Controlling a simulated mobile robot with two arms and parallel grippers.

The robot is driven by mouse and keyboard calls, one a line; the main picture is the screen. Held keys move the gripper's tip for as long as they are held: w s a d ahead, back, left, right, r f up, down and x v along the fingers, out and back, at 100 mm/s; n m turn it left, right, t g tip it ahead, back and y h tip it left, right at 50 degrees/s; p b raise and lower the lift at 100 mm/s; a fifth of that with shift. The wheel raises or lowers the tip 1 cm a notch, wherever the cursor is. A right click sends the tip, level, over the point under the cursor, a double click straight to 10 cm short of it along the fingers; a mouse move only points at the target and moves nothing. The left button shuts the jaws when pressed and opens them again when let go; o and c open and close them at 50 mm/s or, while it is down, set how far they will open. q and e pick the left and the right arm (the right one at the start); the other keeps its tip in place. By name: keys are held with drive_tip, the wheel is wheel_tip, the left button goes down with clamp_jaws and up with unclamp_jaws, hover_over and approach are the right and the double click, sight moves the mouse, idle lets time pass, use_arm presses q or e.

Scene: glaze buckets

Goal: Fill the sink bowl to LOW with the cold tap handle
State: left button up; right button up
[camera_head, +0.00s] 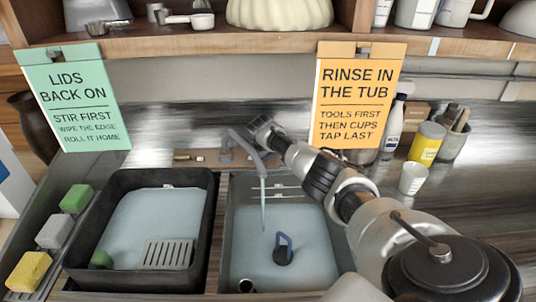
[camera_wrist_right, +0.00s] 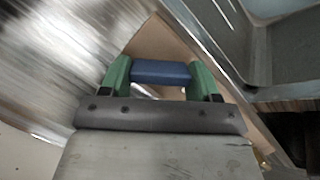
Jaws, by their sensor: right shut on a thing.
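The sink bowl (camera_head: 235,215) is the right-hand basin, with pale bluish water (camera_head: 300,240) in it. A grey tap (camera_head: 240,140) arches over it, and a thin stream (camera_head: 263,200) falls from its spout into the water. A dark plug with a blue loop handle (camera_head: 284,250) shows in the bowl. My right gripper (camera_head: 258,124) is behind the bowl, by the tap. In the wrist view its green fingers (camera_wrist_right: 160,75) are shut on the blue cold tap handle (camera_wrist_right: 161,72). The head view does not show the handle clearly. A LOW mark cannot be read. My left gripper is not in view.
A dark tub (camera_head: 75,265) with water and a slotted grey plate (camera_head: 167,254) stands left of the bowl. Sponges (camera_head: 53,231) line the left edge. A white cup (camera_head: 413,178), a yellow can (camera_head: 427,143) and a bottle (camera_head: 394,122) stand right. Signs hang from the shelf (camera_head: 270,42).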

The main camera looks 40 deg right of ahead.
drive_tip(key=shift+n, duration=0.6)
drive_tip(key=o, duration=0.9)
